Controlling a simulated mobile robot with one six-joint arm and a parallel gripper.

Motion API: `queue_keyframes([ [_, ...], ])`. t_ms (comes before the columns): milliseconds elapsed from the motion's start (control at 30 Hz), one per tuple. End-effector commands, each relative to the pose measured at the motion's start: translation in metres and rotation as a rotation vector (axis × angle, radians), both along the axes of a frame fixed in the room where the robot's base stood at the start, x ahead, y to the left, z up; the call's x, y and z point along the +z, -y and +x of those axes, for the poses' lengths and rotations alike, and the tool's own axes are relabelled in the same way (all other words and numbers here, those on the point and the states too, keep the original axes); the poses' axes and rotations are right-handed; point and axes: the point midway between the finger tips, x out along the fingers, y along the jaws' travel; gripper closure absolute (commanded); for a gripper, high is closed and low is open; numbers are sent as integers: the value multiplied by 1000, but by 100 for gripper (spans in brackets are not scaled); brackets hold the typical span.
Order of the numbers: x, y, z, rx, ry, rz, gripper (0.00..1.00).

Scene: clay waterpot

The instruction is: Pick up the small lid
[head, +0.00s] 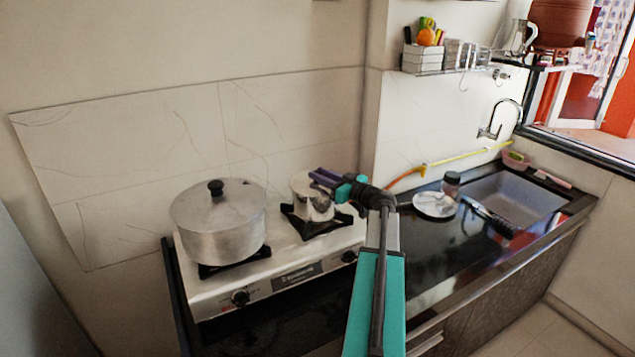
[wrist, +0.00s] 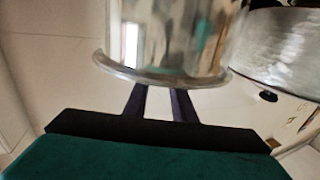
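A small metal pot (head: 311,203) stands on the right burner of the stove. Its top is partly covered by my gripper (head: 318,178), so the small lid and any knob on it cannot be made out in the head view. The wrist view is upside down and shows a shiny steel pot (wrist: 175,35) with its top edge (wrist: 160,80) low in the picture. The two dark fingers of my gripper (wrist: 158,92) stand apart and pass behind that edge. Their tips are hidden, so I cannot tell whether they hold anything.
A large lidded pot (head: 218,225) with a black knob stands close by on the left burner; it also shows in the wrist view (wrist: 290,50). The tiled wall (head: 290,130) is right behind the stove. A white plate (head: 434,206) and a jar (head: 451,184) are near the sink (head: 515,200).

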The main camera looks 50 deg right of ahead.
Motion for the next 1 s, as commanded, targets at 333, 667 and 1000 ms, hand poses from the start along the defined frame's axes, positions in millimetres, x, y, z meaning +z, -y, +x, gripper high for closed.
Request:
queue_keyframes([
  [333,1,0,0,0,1,0,100],
  [667,11,0,0,0,2,-1,100],
  [1000,35,-1,-3,-1,2,-2,100],
])
